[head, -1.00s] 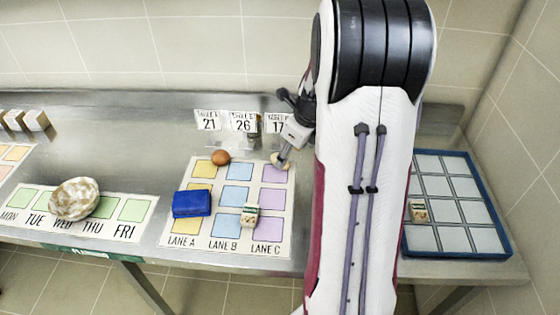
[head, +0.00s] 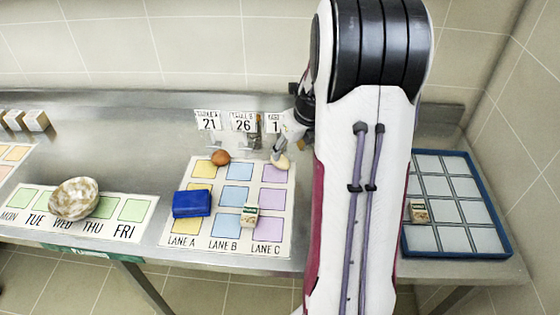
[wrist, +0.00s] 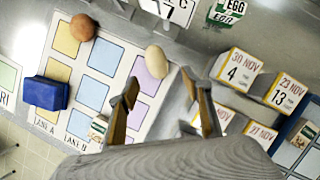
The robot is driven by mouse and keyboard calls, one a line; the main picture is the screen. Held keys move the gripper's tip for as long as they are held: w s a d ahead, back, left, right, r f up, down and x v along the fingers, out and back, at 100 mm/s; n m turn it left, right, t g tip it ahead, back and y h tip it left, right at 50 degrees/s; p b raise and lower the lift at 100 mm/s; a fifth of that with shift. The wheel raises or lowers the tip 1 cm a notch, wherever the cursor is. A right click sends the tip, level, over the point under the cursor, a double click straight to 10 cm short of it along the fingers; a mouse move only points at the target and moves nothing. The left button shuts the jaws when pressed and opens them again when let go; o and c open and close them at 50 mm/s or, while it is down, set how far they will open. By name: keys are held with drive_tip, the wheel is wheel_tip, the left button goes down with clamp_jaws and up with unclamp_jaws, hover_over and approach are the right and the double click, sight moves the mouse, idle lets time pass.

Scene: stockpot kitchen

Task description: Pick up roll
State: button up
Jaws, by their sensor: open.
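A pale, oval, roll-like item (wrist: 157,60) lies at the far end of lane C on the lane mat; the head view shows it too (head: 283,163). A brown rounded item (wrist: 83,27) sits at the far end of lane A, also in the head view (head: 220,157). I cannot tell for certain which of the two is the roll. My gripper (wrist: 166,92) is open and empty in the wrist view, its fingers apart. In the head view my gripper (head: 279,146) is right at the pale item, partly hidden by my arm.
A blue box (head: 192,203) and a small labelled box (head: 249,212) stand on the lane mat (head: 196,242). Several dated boxes (wrist: 238,68) stand to the right in the wrist view. A blue-rimmed grid tray (head: 490,200) is at right. A mottled round item (head: 74,199) lies on the weekday strip.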

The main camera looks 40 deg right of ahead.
sight(281, 159)
drive_tip(key=shift+x, duration=1.05)
drive_tip(key=shift+w, duration=0.1)
drive_tip(key=shift+w+a+f, duration=0.1)
drive_tip(key=shift+w+f, duration=0.4)
drive_tip(key=shift+f, duration=0.2)
drive_tip(key=shift+w+f, duration=0.5)
drive_tip(key=shift+f, duration=0.2)
drive_tip(key=shift+x, duration=0.9)
drive_tip(key=c, duration=1.1)
